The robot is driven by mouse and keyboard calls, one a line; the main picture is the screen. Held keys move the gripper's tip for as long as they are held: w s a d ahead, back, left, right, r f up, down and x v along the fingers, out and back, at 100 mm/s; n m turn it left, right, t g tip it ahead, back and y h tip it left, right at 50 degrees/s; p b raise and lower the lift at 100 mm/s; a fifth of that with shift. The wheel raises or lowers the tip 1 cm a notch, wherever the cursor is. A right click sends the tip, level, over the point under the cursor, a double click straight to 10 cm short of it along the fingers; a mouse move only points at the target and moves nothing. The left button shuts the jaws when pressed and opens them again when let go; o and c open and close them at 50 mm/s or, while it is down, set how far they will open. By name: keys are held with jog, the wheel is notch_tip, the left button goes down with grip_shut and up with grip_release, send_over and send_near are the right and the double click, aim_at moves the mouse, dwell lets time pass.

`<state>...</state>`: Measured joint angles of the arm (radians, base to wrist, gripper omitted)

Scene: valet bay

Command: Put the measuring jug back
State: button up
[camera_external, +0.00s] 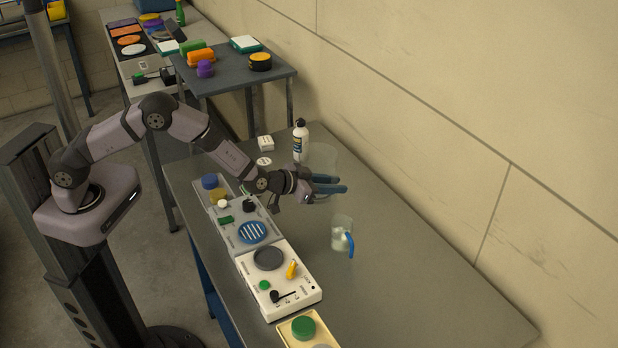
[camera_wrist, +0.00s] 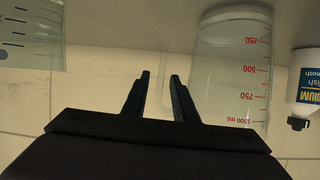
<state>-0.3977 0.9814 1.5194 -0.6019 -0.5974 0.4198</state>
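Two clear jugs stand on the grey bench. The larger one, with red markings up to 1000 ml, is in the wrist view (camera_wrist: 230,75), upside down in the picture; its faint outline shows behind my gripper in the external view (camera_external: 323,157). The smaller jug (camera_external: 341,228) has a blue handle and stands nearer the front; part of a marked clear vessel shows at the wrist view's top left (camera_wrist: 30,30). My gripper (camera_external: 342,184) is level beside the larger jug. In the wrist view its fingers (camera_wrist: 159,78) are apart, with the clear handle seemingly between them.
A white bottle with a black cap (camera_external: 300,141) stands just beyond the larger jug. A row of panels with a blue striped disc (camera_external: 253,232) and knobs lines the bench's left edge. A wall (camera_external: 450,120) bounds the right. The bench front right (camera_external: 430,300) is clear.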

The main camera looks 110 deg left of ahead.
jog(key=shift+r, duration=0.2)
jog(key=b+v, duration=0.3)
jog(key=v, duration=0.9)
jog(key=shift+d, duration=0.1)
